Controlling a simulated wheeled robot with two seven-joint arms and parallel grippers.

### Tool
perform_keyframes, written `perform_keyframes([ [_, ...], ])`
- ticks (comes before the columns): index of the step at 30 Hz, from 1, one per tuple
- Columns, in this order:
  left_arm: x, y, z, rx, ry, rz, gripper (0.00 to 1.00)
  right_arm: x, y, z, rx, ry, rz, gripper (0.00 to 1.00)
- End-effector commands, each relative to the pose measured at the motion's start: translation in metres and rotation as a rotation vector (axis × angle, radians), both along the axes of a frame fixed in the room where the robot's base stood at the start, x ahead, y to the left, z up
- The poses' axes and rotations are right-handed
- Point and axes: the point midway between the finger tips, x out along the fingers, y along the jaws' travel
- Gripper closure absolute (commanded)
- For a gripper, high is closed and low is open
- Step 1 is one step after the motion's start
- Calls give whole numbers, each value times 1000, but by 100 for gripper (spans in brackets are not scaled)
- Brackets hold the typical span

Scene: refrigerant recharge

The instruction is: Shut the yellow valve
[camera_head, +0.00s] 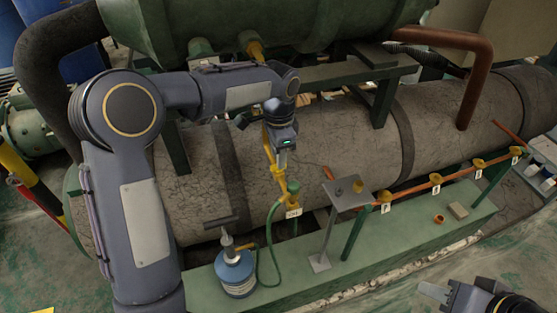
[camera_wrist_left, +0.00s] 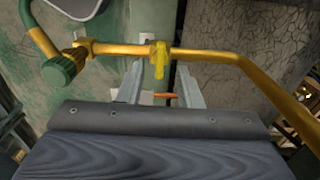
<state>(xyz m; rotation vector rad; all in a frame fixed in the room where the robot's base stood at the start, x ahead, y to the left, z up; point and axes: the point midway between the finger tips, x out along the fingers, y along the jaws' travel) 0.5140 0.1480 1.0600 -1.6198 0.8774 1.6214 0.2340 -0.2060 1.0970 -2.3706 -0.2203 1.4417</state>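The yellow valve (camera_wrist_left: 158,60) is on a thin yellow pipe (camera_wrist_left: 215,54), its short handle lying across the pipe in the left wrist view. My left gripper (camera_wrist_left: 158,80) is open, with one finger to each side of the handle and nothing held. I cannot tell whether the fingers touch it. In the head view my left gripper (camera_head: 282,160) points down beside the yellow pipe (camera_head: 269,150), and the arm hides part of the pipe. My right gripper (camera_head: 434,291) is at the bottom right, away from the valve, its opening unclear.
A green hose (camera_head: 260,245) runs from the yellow pipe down towards a blue gas canister (camera_head: 235,272) on the green base. A small metal stand (camera_head: 345,195) and an orange pipe (camera_head: 440,181) with several yellow tagged valves are to the right. A large cracked cylinder (camera_head: 330,140) lies behind.

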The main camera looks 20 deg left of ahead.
Motion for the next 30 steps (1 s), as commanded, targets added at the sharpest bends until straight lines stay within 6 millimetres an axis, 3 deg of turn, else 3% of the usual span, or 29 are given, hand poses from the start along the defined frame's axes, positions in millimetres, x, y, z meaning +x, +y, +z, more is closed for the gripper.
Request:
perform_keyframes([
  [3,1,-1,21,-2,-5,1,68,0,0,-4,0,0,0,64],
  [9,0,0,45,0,-1,1,68,0,0,-5,0,0,0,64],
  [26,-1,1,51,-3,-2,5,68,0,0,-5,0,0,0,64],
  [30,-20,15,64,-27,-30,72,68,0,0,-5,0,0,0,64],
])
